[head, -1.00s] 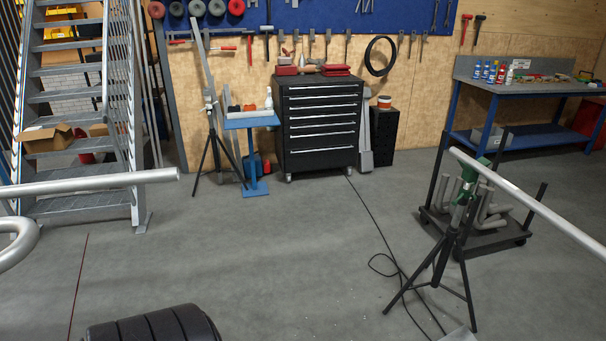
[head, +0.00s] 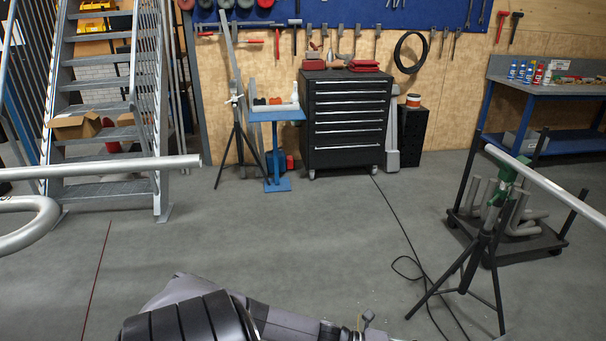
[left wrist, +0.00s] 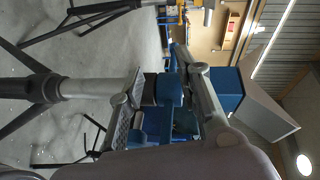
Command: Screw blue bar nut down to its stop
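My left gripper (left wrist: 163,95) shows in the left wrist view, its two fingers well apart. Blue parts (left wrist: 155,122) show in the gap between the fingers; I cannot tell whether one is the blue bar nut or whether they lie behind the gripper. No contact with a finger is clear. In the head view my arm crosses the bottom edge, and its far end is too small and cut off to read. I cannot make out a blue bar nut for sure in the head view. My right gripper is in neither current view.
A tripod stand (head: 487,245) holds a long metal tube (head: 550,185) at the right, beside a cart (head: 535,244) with pipes. A bent tube (head: 30,230) and a straight tube (head: 110,172) enter from the left. A black cable (head: 405,225) crosses otherwise open floor.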

